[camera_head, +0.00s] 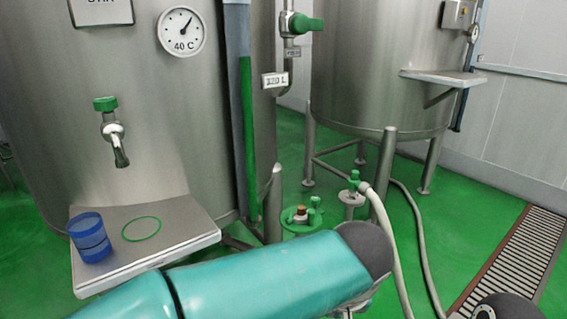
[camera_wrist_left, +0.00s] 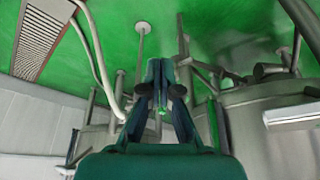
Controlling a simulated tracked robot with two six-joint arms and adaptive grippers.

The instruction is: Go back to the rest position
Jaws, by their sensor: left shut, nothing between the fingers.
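My left gripper (camera_wrist_left: 160,72) shows in the left wrist view with its dark green fingers together and nothing between them. In the head view my teal left arm crosses the bottom middle, and its gripper is almost wholly hidden behind the arm's dark end. The fingers appear clear of the tanks and pipes. My right gripper is not in view.
A blue cup (camera_head: 90,238) stands on the shelf (camera_head: 180,262) beside a green ring (camera_head: 141,229), below a tap (camera_head: 113,135) on the left tank. A second tank (camera_head: 375,70), a hose (camera_head: 398,255) and a floor grate (camera_head: 515,262) are at the right.

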